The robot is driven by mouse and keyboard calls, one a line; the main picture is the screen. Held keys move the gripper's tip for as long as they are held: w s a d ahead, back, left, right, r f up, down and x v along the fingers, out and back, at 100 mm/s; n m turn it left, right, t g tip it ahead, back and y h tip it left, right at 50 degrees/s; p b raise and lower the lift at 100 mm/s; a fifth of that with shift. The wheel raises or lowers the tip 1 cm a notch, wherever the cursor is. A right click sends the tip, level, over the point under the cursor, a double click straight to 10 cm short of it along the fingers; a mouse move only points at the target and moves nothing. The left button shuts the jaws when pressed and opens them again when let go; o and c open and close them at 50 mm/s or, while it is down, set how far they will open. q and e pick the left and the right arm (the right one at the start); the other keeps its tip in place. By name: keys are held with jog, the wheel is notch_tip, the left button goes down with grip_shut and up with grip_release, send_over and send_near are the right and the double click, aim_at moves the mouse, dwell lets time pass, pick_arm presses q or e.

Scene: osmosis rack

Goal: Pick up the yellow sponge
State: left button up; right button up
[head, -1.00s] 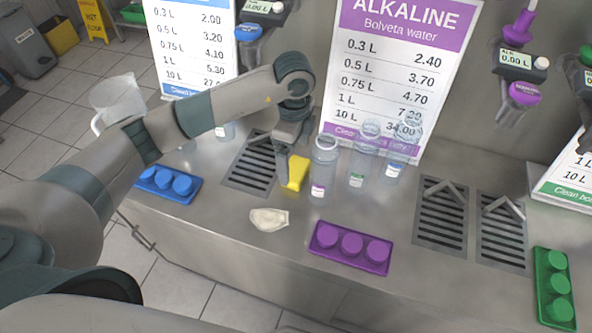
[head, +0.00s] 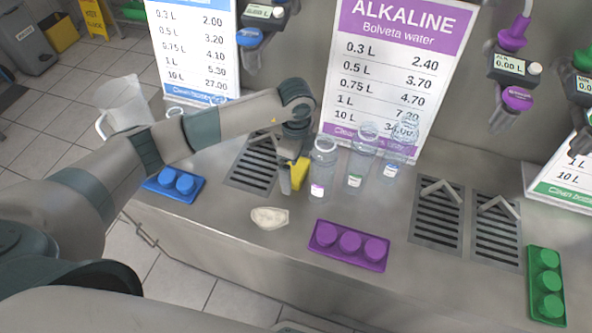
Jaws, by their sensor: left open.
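The yellow sponge (head: 299,172) stands on the steel counter between the left drain grate and the clear bottles. My left gripper (head: 291,180) points down at it from above, its jaws open. One finger shows on the sponge's left side, close to it; I cannot tell whether it touches. The other finger is hidden. My right gripper is out of view.
Clear bottles (head: 322,168) stand close to the right of the sponge. A whitish cloth-like piece (head: 269,218) lies in front. Blue (head: 173,197), purple (head: 349,268) and green (head: 528,312) cap trays sit on the counter (head: 230,225). Price signs stand behind.

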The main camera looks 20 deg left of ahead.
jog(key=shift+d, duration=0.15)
pick_arm(q)
jog(key=shift+c, duration=1.2)
jog(key=c, duration=0.9)
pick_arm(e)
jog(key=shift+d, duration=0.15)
pick_arm(q)
jog(key=shift+r, duration=0.2)
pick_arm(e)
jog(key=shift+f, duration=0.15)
